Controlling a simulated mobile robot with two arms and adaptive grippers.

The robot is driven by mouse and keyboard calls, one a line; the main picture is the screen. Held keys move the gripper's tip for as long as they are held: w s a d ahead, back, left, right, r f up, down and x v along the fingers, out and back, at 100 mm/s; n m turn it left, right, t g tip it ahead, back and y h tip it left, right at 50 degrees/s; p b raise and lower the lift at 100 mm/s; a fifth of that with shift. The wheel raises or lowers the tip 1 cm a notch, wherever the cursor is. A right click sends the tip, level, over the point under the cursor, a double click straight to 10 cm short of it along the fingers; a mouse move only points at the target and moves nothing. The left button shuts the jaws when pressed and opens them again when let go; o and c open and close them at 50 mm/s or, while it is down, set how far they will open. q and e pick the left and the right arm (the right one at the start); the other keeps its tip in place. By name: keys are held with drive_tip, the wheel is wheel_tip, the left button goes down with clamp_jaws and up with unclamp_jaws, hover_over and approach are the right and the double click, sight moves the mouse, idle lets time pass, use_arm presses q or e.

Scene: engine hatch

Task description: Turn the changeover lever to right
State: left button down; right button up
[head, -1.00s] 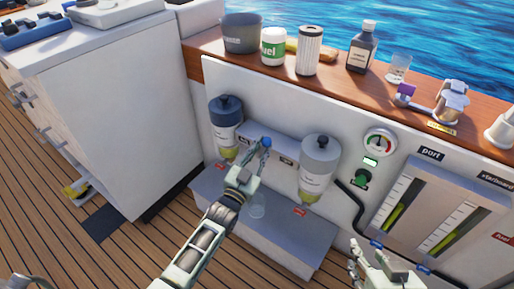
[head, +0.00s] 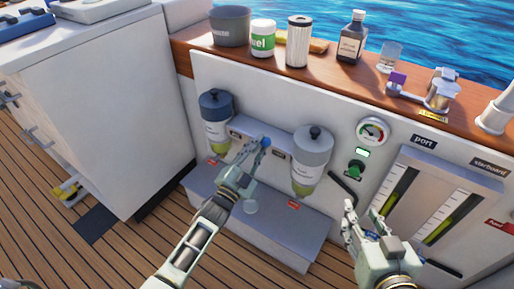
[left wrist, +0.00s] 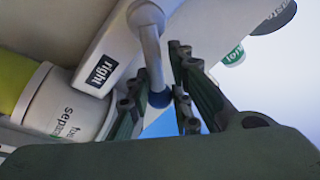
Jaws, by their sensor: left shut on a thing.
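The changeover lever shows in the left wrist view as a grey shaft (left wrist: 150,50) ending in a blue knob (left wrist: 160,98), between the fingers of my left gripper (left wrist: 170,95). In the head view the blue knob (head: 265,142) shows at the tips of my left gripper (head: 257,148), in front of the grey lever housing between the two separator bowls. The gripper is shut on the lever. My right gripper (head: 363,212) looks open and empty, before the panel at lower right.
A blue-topped separator bowl (head: 215,125) and a grey-topped one (head: 311,160) flank the lever. A gauge (head: 372,131), a green knob (head: 355,170) and a black pipe (head: 342,187) are to the right. Bottles and cans stand on the wooden ledge (head: 340,75) above.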

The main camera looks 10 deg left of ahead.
use_arm(q)
drive_tip(key=shift+s+d+f, duration=0.1)
drive_tip(key=shift+d+f, duration=0.1)
drive_tip(key=shift+f, duration=0.1)
drive_tip(key=c, duration=1.7)
unclamp_jaws()
drive_tip(key=shift+d, duration=0.1)
drive_tip(key=shift+c, duration=0.2)
drive_tip(key=shift+r, duration=0.1)
drive_tip(key=shift+s, duration=0.1)
drive_tip(key=v, duration=1.2)
